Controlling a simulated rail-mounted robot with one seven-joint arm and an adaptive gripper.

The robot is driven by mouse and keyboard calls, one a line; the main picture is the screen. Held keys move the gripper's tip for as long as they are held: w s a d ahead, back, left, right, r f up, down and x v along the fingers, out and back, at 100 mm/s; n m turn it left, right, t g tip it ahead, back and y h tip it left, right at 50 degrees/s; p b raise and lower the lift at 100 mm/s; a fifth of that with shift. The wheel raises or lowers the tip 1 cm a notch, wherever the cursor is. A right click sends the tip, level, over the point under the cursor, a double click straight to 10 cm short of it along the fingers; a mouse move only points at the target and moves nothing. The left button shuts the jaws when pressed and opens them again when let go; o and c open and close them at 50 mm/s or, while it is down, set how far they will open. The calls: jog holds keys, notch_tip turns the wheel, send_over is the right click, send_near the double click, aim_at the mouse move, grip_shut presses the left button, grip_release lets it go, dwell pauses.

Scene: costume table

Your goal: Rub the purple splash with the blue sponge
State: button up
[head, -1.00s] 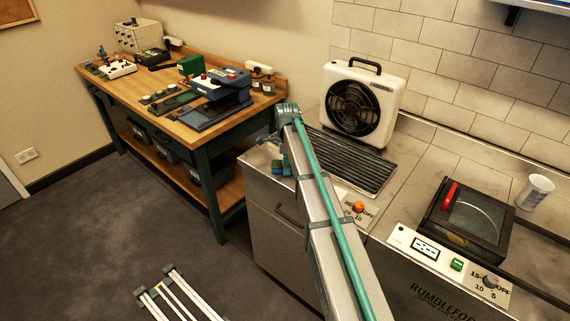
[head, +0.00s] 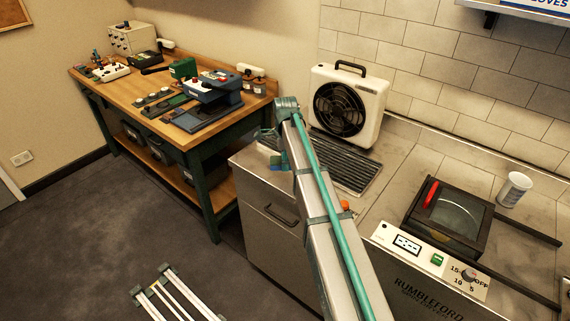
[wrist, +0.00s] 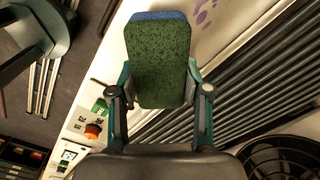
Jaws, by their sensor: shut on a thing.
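The blue sponge has a green scouring face and a blue edge (wrist: 160,16). In the wrist view it stands between the two fingers of my gripper (wrist: 160,82), which is shut on it. In the head view the sponge (head: 279,160) is a small blue and green block near the counter's left end, beside my arm. The purple splash (wrist: 205,16) shows in the wrist view on the pale counter, just right of the sponge's far end, partly cut off by the frame. I cannot tell whether the sponge touches the counter. In the head view I cannot make out the splash.
A ridged dark drainer (head: 345,170) lies beside the splash, with a white fan (head: 347,104) behind it. A lidded dark box (head: 448,217) and white cup (head: 514,189) stand to the right. A wooden workbench (head: 150,90) with equipment stands left, across a gap.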

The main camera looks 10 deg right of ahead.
jog(key=shift+r+p, duration=0.7)
jog(key=shift+r, duration=0.9)
jog(key=shift+w, duration=0.15)
